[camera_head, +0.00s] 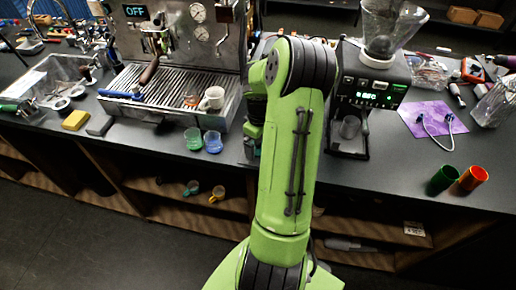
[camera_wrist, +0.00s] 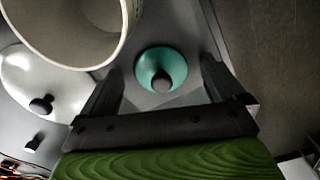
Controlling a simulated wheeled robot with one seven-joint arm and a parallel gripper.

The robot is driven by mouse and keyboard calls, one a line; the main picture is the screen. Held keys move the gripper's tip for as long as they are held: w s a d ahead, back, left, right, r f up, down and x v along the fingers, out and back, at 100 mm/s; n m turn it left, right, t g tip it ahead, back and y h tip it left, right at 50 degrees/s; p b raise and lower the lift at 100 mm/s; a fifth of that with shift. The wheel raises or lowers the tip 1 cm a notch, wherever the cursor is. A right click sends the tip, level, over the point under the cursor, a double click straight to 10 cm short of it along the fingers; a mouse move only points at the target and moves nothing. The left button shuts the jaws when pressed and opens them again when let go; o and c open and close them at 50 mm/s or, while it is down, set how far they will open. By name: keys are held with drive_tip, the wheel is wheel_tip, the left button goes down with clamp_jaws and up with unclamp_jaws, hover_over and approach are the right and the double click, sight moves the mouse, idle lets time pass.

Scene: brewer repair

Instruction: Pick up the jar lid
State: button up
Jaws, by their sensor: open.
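In the wrist view, a small round teal piece with a dark knob (camera_wrist: 151,62) looks like the jar lid. It lies on a grey surface, framed between the fingers of my gripper (camera_wrist: 160,68). The fingers are apart with nothing held between them. The gap in height between fingers and lid is hard to judge. A larger pale, shiny round piece with a black knob (camera_wrist: 22,75) is at the left, also lid-like. In the head view my green arm hides my gripper, and I cannot make out the lid there.
A large pale open rim (camera_wrist: 85,58) stands close to my left finger in the wrist view. The espresso machine (camera_head: 180,40) and the grinder (camera_head: 384,72) flank my arm on the counter (camera_head: 310,160).

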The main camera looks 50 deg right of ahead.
drive_tip(key=c, duration=1.1)
